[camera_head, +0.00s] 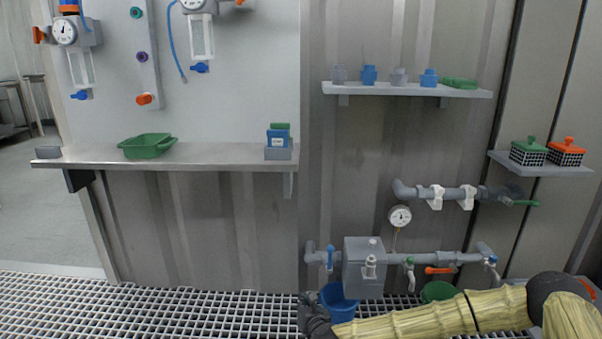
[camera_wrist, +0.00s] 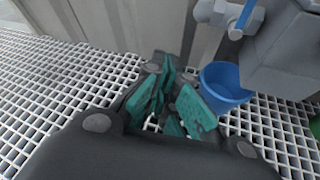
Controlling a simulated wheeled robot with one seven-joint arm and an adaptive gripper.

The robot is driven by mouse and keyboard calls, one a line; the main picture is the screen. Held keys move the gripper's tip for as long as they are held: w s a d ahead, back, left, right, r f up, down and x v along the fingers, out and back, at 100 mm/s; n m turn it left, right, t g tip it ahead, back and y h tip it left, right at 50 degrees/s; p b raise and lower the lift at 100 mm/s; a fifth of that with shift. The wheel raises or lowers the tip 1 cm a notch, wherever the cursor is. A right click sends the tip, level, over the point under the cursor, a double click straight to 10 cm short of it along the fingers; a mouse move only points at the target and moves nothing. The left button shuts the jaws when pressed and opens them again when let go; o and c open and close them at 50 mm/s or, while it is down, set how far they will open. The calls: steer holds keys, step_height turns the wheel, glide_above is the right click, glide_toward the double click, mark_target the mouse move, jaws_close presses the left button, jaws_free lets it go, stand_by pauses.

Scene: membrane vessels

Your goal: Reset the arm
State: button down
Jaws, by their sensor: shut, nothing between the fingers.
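My arm (camera_head: 420,322), in a pale yellow sleeve with dark joints, reaches in from the lower right of the head view. It lies low, in front of the pipework. My gripper (camera_head: 314,316) is dark and sits at the arm's left end, over the white floor grating, just left of a blue bucket. In the wrist view my gripper (camera_wrist: 174,108) shows teal finger pads above the grating. It is shut, with nothing held. The arm hides part of the bucket.
The blue bucket (camera_head: 338,302) stands beside my gripper, also in the wrist view (camera_wrist: 225,88). A grey box on the pipe (camera_head: 364,268) is above it. A green bucket (camera_head: 438,291) is behind my arm. A shelf (camera_head: 215,155) holds a green tray (camera_head: 147,146). Grating at left is clear.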

steer(key=s+a+f+n+g+y, duration=0.1)
steer(key=s+a+f+n, duration=0.15)
steer(key=s+n, duration=0.2)
steer(key=s+a+f+n+g+p, duration=0.1)
steer(key=s+a+f+n+g, duration=0.15)
steer(key=s, duration=0.35)
steer(key=s+a+f+n+g+y, duration=0.1)
steer(key=s+a+f+n, duration=0.1)
steer(key=s+f+n, duration=0.3)
steer(key=s+d+f+n+g+p, duration=0.15)
steer(key=s+n, duration=0.25)
steer(key=s, duration=0.4)
steer(key=s+d+f+n+g, duration=0.2)
steer(key=s+f+n, duration=0.15)
steer(key=s, duration=0.45)
steer(key=s+d+n+g+h+p, duration=0.2)
steer(key=s+d+n+g+h, duration=0.1)
steer(key=s+d+n, duration=0.75)
steer(key=s+d+r+n+g+h+p, duration=0.3)
steer(key=s+d+n, duration=0.4)
steer(key=d, duration=0.8)
step_height(320, 180, up, 38)
steer(key=s+m+t+p, duration=0.1)
steer(key=p, duration=3.4)
steer(key=shift+s+a+f, duration=0.15)
steer(key=shift+a, duration=0.15)
